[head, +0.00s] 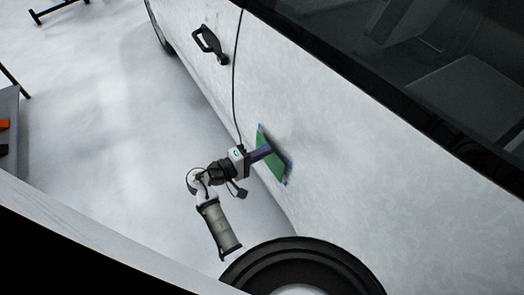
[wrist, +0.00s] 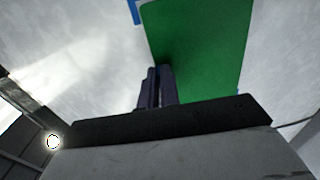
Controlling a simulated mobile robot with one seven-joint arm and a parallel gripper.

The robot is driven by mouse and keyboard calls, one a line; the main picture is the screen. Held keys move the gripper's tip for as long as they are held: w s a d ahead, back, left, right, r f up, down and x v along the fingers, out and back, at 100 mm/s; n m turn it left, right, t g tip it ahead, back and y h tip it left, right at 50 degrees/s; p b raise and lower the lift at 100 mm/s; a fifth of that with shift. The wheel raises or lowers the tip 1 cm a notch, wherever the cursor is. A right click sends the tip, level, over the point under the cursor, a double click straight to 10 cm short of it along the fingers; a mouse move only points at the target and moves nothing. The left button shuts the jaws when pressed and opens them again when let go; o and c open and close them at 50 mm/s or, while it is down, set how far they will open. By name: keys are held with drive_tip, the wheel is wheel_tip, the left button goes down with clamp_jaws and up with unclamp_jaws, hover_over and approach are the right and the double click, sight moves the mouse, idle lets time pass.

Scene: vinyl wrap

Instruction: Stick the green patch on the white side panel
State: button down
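The green patch (head: 268,165) is at the white side panel (head: 330,185) of the car, behind the front door seam and above the wheel. It looks roughly flat along the panel, with small blue bits at its corners; I cannot tell whether all of it touches. My gripper (head: 268,150) reaches in from the left, its purple fingers in front of the patch. In the wrist view the patch (wrist: 205,50) fills the upper middle. The fingers (wrist: 158,70) are close together at its left edge, with nothing seen between them. Their contact with the patch is unclear.
A black door handle (head: 209,44) sticks out farther up the car. A dark wheel (head: 300,268) is below the patch. Dark windows (head: 440,70) lie to the right. A grey cart with orange items (head: 4,125) stands at the left edge. The floor between is clear.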

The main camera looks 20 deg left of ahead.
drive_tip(key=shift+w+d, duration=0.45)
drive_tip(key=shift+w, duration=0.1)
idle(1.4)
drive_tip(key=c, duration=1.6)
unclamp_jaws()
drive_tip(key=shift+o, duration=0.2)
drive_tip(key=shift+f, duration=0.1)
drive_tip(key=b+v, duration=0.3)
drive_tip(key=v, duration=1.1)
